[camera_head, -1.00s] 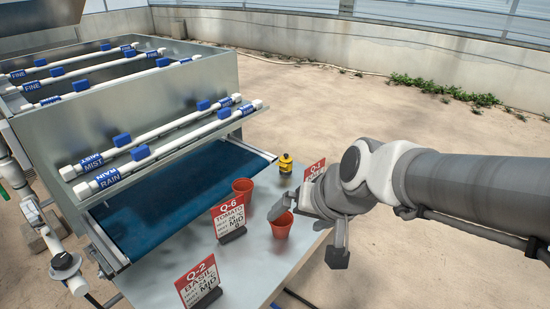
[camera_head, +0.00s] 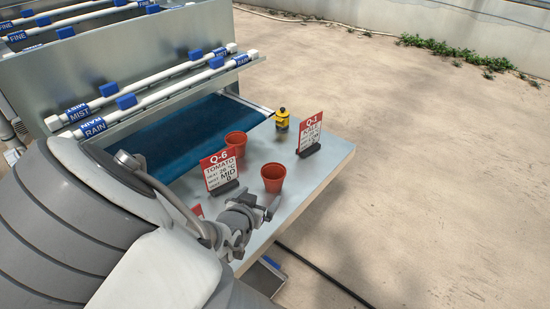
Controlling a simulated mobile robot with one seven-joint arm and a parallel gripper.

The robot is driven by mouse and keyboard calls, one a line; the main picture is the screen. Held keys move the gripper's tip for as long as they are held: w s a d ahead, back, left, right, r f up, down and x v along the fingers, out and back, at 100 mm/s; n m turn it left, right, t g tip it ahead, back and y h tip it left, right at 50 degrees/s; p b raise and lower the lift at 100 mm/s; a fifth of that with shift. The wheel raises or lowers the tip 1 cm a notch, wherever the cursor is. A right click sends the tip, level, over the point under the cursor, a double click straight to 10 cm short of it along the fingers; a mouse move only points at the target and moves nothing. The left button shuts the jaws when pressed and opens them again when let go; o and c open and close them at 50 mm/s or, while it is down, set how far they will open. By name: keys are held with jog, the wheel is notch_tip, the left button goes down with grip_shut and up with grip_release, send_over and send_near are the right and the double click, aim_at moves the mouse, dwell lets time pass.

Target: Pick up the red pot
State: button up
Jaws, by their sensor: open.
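Two red pots stand on the grey table (camera_head: 325,172). The nearer red pot (camera_head: 273,178) is upright, to the right of the Q-6 sign. The farther red pot (camera_head: 236,143) stands behind that sign, by the blue belt, its lower part partly hidden. My gripper (camera_head: 259,205) is open and empty, just below and left of the nearer pot in the picture. Whether a finger touches that pot is hard to tell. My arm covers the lower left of the view.
The Q-6 tomato sign (camera_head: 221,169) and the Q-1 sign (camera_head: 310,133) stand beside the pots. A yellow and black object (camera_head: 282,118) stands at the far table edge. The seeder with its blue belt (camera_head: 185,133) is behind left. Another red sign (camera_head: 197,211) is mostly hidden by my arm.

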jog(key=t, duration=0.1)
jog(key=b, duration=0.3)
send_near(277, 168)
jog(key=shift+t, duration=0.3)
jog(key=x, duration=0.9)
jog(key=shift+w+f, duration=0.2)
jog(key=shift+f, duration=0.3)
jog(key=shift+c, duration=0.2)
jog(key=c, duration=0.9)
jog(key=shift+r, duration=0.1)
jog(key=shift+c, duration=0.2)
